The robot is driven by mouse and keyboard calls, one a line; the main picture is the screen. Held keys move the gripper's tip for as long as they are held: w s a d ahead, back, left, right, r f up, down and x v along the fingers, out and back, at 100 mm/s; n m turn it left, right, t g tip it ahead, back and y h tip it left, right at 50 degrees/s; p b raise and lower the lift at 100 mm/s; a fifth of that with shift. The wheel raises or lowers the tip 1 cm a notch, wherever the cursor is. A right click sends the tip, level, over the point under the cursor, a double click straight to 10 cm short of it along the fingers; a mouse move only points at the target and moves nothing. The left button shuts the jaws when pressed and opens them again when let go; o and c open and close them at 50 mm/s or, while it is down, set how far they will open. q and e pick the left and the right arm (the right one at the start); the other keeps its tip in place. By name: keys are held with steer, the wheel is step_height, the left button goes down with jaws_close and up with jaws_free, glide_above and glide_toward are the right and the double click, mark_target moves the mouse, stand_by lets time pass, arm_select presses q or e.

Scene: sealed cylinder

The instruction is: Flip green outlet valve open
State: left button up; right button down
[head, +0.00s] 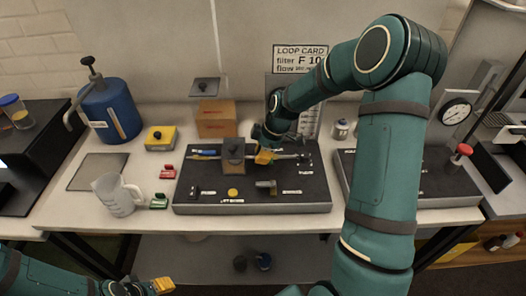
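A small green piece (159,201) lies on the table left of the black board, beside the clear jug; it is the only small green part I make out. Whether it is the outlet valve, and its lever position, is too small to tell. My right gripper (266,154), with yellow fingertips, is over the back middle of the black board (300,188), near a grey-brown block with a dark knob (234,152). Whether it touches anything is unclear. My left gripper (158,286) is low at the bottom left edge, in front of the table, away from the board's parts.
A red piece (166,171), a clear jug (118,196), a yellow box (160,138) and a blue canister (110,110) stand at left. A cardboard box (215,120) is behind the board. My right arm covers the right-centre. A gauge (455,112) stands right.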

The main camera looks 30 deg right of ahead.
mark_target(271, 160)
steer(key=shift+s+d+n+g+b, duration=0.1)
steer(key=shift+s+n+g+b, duration=0.25)
steer(key=shift+n, duration=0.75)
steer(key=shift+s+d+n+g+y, duration=0.2)
steer(key=shift+s+n+g+y, duration=0.15)
steer(key=shift+n, duration=0.75)
steer(key=n, duration=0.2)
steer(key=shift+s+d+n+g, duration=0.25)
steer(key=shift+s+n+g, duration=0.05)
steer(key=shift+n+g, duration=0.1)
steer(key=n, duration=0.1)
steer(key=n+p, duration=0.1)
steer(key=d+n+g, duration=0.1)
steer(key=shift+s+n, duration=0.3)
steer(key=shift+s, duration=0.05)
steer(key=shift+s+d+p, duration=0.15)
steer(key=shift+d+p, duration=0.25)
steer(key=shift+p, duration=0.05)
steer(key=shift+d, duration=0.25)
steer(key=shift+s+d, duration=0.1)
steer(key=shift+d, duration=0.2)
steer(key=shift+s+d, duration=0.1)
steer(key=shift+s, duration=0.05)
